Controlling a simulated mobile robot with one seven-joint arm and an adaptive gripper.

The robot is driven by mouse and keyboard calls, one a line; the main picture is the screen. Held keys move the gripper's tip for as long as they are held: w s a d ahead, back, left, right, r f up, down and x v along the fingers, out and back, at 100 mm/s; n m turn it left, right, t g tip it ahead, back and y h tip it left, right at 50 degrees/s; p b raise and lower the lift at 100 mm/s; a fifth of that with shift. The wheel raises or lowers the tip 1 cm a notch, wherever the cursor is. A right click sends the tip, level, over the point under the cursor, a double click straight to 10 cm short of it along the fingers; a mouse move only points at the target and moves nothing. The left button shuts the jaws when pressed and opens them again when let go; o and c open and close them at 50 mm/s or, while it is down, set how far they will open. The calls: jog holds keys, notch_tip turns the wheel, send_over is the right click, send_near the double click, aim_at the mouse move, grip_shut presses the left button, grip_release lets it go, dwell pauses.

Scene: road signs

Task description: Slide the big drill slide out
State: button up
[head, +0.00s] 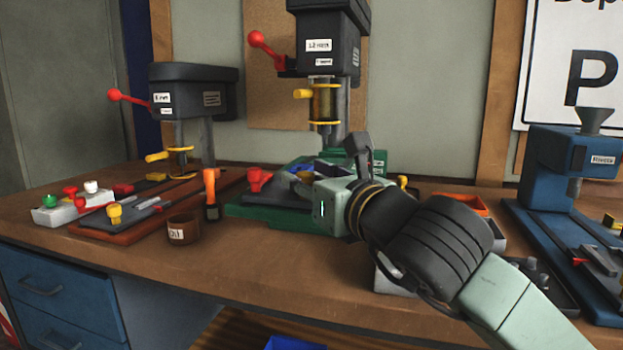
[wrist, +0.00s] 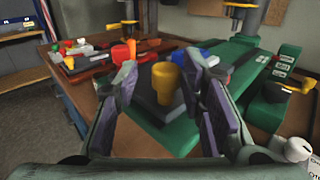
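The big drill (head: 325,45) stands at the back of the bench, dark-headed with a "12 mm" label, on a green base (head: 285,222). Its dark slide (head: 265,203) lies on that base and also shows in the wrist view (wrist: 150,108). A yellow knob (wrist: 168,82) stands upright on the slide; my gripper hides it in the head view. A red clamp knob (head: 258,178) is at the slide's left. My gripper (wrist: 160,90) is open, with its fingers on either side of the yellow knob. I cannot tell whether they touch it.
A smaller drill (head: 195,90) stands left, with an orange-brown base (head: 100,228). A brown cup (head: 183,228), an orange-topped bottle (head: 210,195) and a button box (head: 60,208) are nearby. A blue machine (head: 565,165) is at right. The front bench strip is clear.

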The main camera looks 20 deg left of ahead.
jog(key=shift+o, duration=0.5)
jog(key=shift+w, duration=0.1)
jog(key=shift+d, duration=0.15)
jog(key=v, duration=1.2)
